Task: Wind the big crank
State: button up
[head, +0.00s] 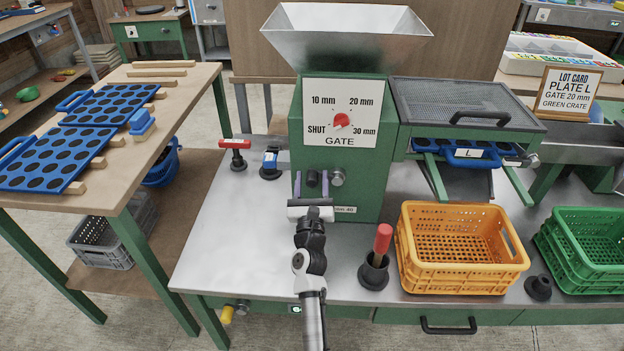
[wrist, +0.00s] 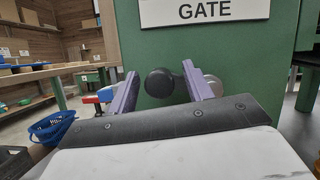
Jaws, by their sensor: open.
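The green machine (head: 357,205) carries a dark round knob (wrist: 160,82) low on its front, below the GATE plate. A grey metal round piece (head: 337,178) sits just right of it and also shows in the wrist view (wrist: 214,86), partly behind the right finger. I cannot make out a crank arm joining the two. My gripper (head: 311,184) is open and points at the machine front. In the wrist view its purple fingers stand left and right of the dark knob, with gaps on both sides. I cannot tell whether the fingertips reach past the knob.
A green crate (head: 590,252) is farther right. A red T-handle (head: 235,147) and a blue-topped piece (head: 270,162) stand left. The steel top at front left is clear.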

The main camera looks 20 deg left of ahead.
grip_shut()
dwell(0.4)
jog(key=shift+w+m, duration=0.1)
jog(key=shift+m, duration=0.2)
dwell(0.5)
